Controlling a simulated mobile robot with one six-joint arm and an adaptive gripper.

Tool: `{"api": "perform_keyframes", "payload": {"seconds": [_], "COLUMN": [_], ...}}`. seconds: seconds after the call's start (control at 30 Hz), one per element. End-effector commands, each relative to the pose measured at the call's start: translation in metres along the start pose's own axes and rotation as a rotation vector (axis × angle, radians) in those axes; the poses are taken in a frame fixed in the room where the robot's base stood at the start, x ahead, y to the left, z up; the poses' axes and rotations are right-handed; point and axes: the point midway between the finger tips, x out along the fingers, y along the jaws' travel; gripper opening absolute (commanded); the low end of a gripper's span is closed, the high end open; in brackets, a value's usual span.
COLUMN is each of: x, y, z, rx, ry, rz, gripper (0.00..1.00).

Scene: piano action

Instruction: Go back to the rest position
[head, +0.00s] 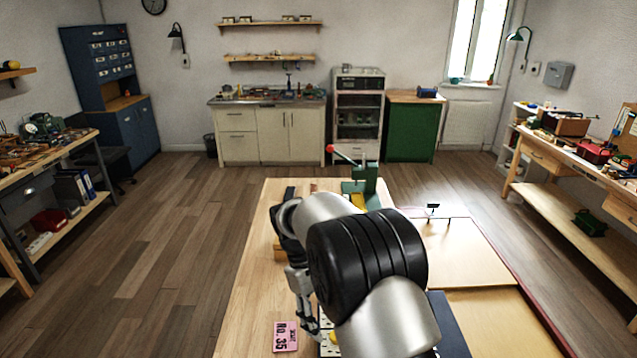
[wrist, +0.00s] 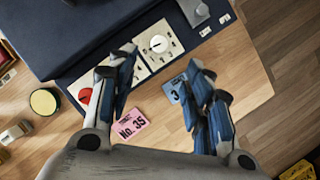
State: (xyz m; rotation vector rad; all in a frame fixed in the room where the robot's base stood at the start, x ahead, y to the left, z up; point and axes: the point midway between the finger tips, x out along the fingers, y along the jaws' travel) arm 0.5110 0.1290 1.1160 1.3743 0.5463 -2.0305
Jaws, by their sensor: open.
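My gripper (head: 308,318) hangs low over the near left part of the wooden bench (head: 258,255) in the head view, partly hidden by my arm. In the wrist view my gripper (wrist: 162,64) has its two blue-grey fingers spread apart, with nothing held between them. Below the fingers lie a pink card marked No. 35 (wrist: 131,127) and a blue card (wrist: 177,90). The pink card also shows in the head view (head: 286,337). Contact with the bench cannot be told.
A dark blue box (wrist: 60,35) with a white dial (wrist: 159,44) and red knob (wrist: 85,96) stands close by the fingers. A green press (head: 366,182) with a red-tipped lever stands at the bench's far end. Pale boards (head: 460,255) lie to the right.

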Motion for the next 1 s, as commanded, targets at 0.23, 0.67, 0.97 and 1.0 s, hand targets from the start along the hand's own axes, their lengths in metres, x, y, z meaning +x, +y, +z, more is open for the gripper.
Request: {"api": "perform_keyframes", "payload": {"seconds": [0.23,0.67,0.97,1.0], "x": [-0.046,-0.071,-0.034,-0.027], "y": [0.006,-0.023,-0.065,-0.071], "z": [0.061,0.202,0.276,0.282], "rx": [0.136,0.441,0.651,0.676], "ry": [0.135,0.423,0.62,0.644], "rz": [0.003,0.004,0.008,0.007], "gripper": [0.46,0.46,0.46,0.46]}}
